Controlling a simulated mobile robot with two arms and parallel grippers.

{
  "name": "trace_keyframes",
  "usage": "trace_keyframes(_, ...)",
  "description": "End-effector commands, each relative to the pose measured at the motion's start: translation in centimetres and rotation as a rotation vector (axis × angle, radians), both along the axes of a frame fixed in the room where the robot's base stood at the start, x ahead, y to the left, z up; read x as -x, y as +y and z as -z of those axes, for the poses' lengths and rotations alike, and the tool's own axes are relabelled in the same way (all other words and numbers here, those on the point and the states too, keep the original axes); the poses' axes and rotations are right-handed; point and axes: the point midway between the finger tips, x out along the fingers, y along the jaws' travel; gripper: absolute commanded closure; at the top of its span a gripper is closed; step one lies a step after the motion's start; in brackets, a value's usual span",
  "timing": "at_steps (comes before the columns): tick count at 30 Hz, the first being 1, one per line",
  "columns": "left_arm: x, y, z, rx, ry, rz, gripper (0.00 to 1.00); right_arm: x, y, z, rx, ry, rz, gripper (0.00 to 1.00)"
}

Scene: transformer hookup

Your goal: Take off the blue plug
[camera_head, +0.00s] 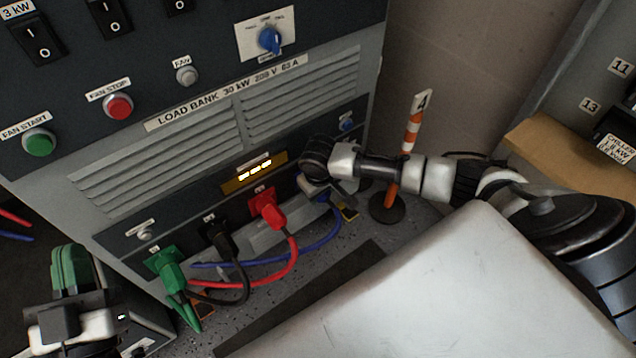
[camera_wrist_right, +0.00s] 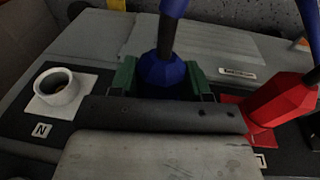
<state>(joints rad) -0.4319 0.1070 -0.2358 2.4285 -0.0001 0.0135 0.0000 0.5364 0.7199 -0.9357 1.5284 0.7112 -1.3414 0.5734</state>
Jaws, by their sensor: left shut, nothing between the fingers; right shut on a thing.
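The blue plug (camera_wrist_right: 165,75) sits between the green fingers of my right gripper (camera_wrist_right: 163,84) in the right wrist view, with its cable rising from it. Its lower end is hidden, so I cannot tell whether it is seated in a socket. To its left is an empty white round socket (camera_wrist_right: 58,90) marked N. In the head view my right gripper (camera_head: 327,188) is at the right end of the plug row and mostly covers the blue plug. My left gripper (camera_head: 73,260) is shut and empty at the lower left, away from the plugs.
Red (camera_head: 270,210), black (camera_head: 219,238) and green (camera_head: 170,270) plugs sit in a row on the load bank (camera_head: 180,150). Their cables and a blue cable (camera_head: 318,243) loop across the grey surface. A striped orange-and-white post (camera_head: 411,130) stands right of the row.

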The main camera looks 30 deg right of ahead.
Motion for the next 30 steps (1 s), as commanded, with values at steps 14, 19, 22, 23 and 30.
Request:
trace_keyframes(14, -0.4, 0.1, 1.2, -0.031, 0.111, -0.007, 1.00, -0.1, 0.0, -0.2, 0.038, -0.004, 0.000, 0.81)
trace_keyframes(19, -0.7, 0.3, 2.2, -0.053, 0.191, -0.011, 1.00, -0.1, 0.0, -0.2, 0.066, -0.006, 0.001, 0.81)
trace_keyframes(22, -0.8, 0.3, 2.8, -0.065, 0.237, -0.014, 1.00, -0.1, 0.0, -0.2, 0.083, -0.009, 0.001, 0.81)
trace_keyframes(23, -0.8, 0.4, 3.0, -0.069, 0.252, -0.016, 1.00, -0.1, 0.0, -0.2, 0.087, -0.008, 0.000, 0.81)
trace_keyframes(30, -0.8, 0.6, 4.4, -0.098, 0.363, -0.022, 1.00, -0.1, 0.0, -0.2, 0.129, -0.012, 0.000, 0.81)
